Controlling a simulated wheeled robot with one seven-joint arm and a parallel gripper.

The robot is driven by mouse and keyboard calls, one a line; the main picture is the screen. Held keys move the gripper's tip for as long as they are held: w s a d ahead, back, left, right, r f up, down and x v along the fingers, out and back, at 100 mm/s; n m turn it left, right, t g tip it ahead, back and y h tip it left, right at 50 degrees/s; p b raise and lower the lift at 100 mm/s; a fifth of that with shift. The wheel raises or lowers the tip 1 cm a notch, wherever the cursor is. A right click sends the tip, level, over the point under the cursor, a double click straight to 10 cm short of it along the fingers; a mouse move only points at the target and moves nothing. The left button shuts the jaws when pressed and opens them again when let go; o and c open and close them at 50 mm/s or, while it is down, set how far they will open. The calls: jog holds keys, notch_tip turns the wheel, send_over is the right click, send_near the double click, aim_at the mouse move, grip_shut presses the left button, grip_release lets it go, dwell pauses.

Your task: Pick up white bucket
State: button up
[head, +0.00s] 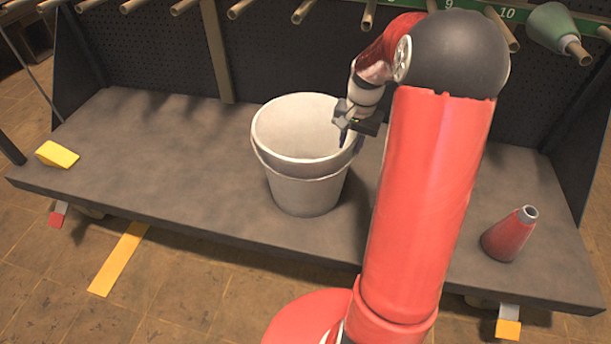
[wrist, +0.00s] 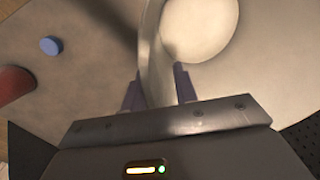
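The white bucket (head: 305,185) stands upright on the grey bench top, near the middle. In the wrist view, its rim and pale wall (wrist: 152,50) run between my two fingers. My gripper (head: 350,142) is at the bucket's right rim in the head view. One finger is inside the bucket and the other outside. In the wrist view, my gripper (wrist: 158,88) has its blue fingers apart around the wall, with some gap showing, so it looks open. Contact with the wall cannot be told. The bucket appears empty; part of its inside is hidden.
A yellow wedge (head: 57,154) lies at the bench's left end. A small blue round object (wrist: 51,46) lies on the bench. Pegs and a dark pegboard (head: 165,60) are behind. The bench left of the bucket is clear.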

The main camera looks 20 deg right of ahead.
jog(key=f, duration=0.3)
jog(key=shift+w+f, duration=0.1)
jog(key=shift+w, duration=0.1)
jog(key=shift+c, duration=0.3)
grip_shut()
dwell(1.0)
